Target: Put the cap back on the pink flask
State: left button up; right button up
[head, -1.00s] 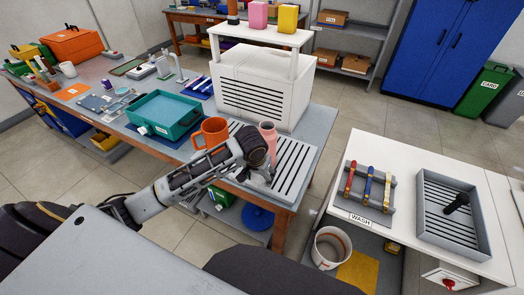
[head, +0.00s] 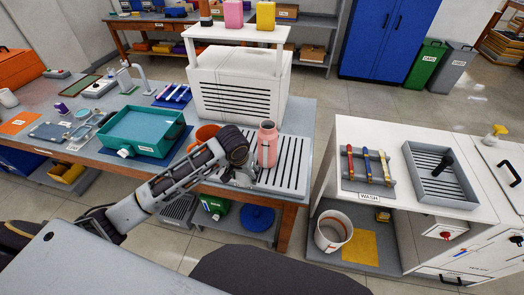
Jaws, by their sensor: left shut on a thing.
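The pink flask (head: 267,147) stands upright on the slatted drying rack (head: 290,172) at the right end of the workbench. I cannot make out a separate cap in the head view. My left gripper (head: 243,178) reaches in from the lower left and points down at the rack, just left of the flask's lower part. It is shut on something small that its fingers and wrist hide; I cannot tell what. Whether it touches the flask is unclear. My right gripper is not in view.
An orange mug (head: 205,134) stands behind my left forearm. A teal tray (head: 145,149) is to its left, and a white slatted box (head: 238,100) with a shelf is behind the rack. A white wash counter (head: 400,200) stands to the right across a gap.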

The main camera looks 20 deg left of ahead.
aim_at(267, 133)
jog(key=k+j+z, duration=0.15)
jog(key=j, duration=0.25)
jog(key=k+j+z, duration=0.15)
jog(key=j, duration=0.3)
jog(key=k+j+z, duration=0.15)
jog(key=j, duration=0.2)
